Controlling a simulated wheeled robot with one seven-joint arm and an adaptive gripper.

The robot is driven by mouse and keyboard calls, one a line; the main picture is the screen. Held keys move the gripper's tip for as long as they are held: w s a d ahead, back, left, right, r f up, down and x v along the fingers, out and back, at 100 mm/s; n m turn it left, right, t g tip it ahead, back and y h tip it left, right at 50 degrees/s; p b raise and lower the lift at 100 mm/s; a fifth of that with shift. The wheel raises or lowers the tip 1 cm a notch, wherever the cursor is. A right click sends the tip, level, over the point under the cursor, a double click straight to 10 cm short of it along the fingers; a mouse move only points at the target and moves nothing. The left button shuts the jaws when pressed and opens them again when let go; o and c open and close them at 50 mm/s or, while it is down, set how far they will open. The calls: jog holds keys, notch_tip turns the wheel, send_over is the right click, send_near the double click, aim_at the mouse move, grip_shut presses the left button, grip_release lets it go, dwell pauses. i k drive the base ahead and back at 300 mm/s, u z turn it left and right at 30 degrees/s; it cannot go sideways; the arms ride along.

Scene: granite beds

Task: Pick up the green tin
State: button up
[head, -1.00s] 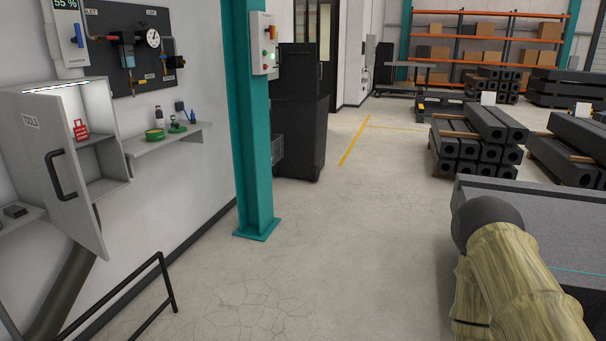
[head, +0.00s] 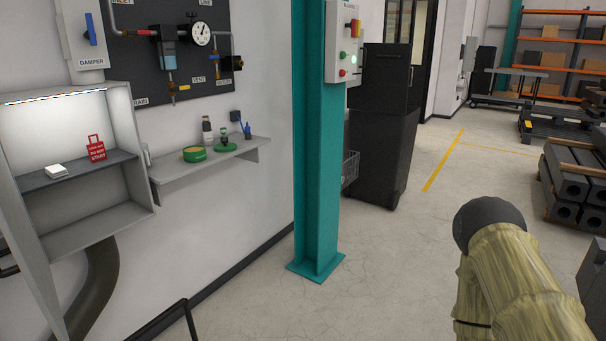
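The green tin (head: 194,154) is low and round with a yellowish top. It sits on the grey wall shelf (head: 215,158), left of the middle in the head view. Just right of it on the shelf is a green object with a dark knob (head: 226,141). A bottle with a dark top (head: 207,131) stands behind them, and a small blue item (head: 247,131) is at the right. My arm shows at the lower right, well away from the shelf. My gripper cannot be made out.
An open cabinet (head: 130,150) with a red tag (head: 96,148) is left of the shelf. A teal column (head: 318,160) stands to the right of the shelf. A black rail (head: 172,318) is at the bottom. The floor (head: 390,260) right of the column is clear.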

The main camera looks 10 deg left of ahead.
aim_at(193, 153)
jog(key=u, duration=0.7)
jog(key=i, duration=1.7)
jog(key=u, duration=0.7)
